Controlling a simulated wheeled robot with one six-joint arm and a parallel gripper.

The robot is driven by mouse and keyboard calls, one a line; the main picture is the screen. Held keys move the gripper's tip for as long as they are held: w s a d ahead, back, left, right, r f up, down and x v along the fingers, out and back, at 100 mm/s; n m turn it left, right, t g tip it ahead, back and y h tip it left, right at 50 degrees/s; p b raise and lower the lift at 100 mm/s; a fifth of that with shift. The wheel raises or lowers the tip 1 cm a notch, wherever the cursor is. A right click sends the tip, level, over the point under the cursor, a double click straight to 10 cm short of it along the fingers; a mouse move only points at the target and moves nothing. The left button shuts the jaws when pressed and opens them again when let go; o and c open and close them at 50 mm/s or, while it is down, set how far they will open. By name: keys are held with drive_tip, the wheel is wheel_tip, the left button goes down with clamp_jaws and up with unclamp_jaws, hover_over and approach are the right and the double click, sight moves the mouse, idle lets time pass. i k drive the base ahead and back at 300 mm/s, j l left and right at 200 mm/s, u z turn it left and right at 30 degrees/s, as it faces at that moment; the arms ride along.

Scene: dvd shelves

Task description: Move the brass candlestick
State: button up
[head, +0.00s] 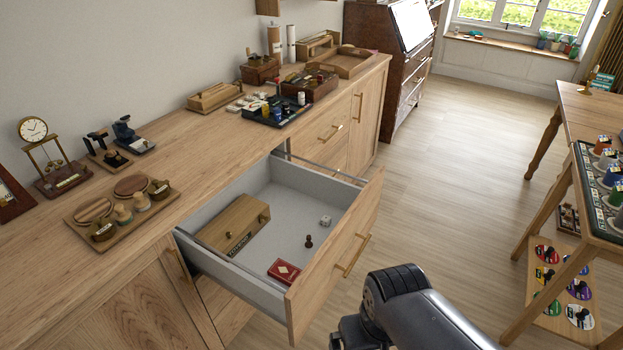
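A small brass-coloured upright object with a round foot (589,82), which looks like the brass candlestick, stands near the far edge of the wooden table (576,103) at the right. It is small in the head view and its details are hard to make out. A green card or box stands just behind it. My dark arm comes in at the bottom centre, in front of the open drawer and well away from the brass object. My gripper is not in view.
An open drawer (280,200) juts from the long sideboard (215,150), holding a wooden box (233,224), red card box (284,271), die and pawn. A tray of coloured pots (612,225) lies on a nearer right-hand table. Bare floor (450,170) lies between.

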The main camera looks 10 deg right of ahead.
sight(593, 76)
drive_tip(key=z, duration=1.7)
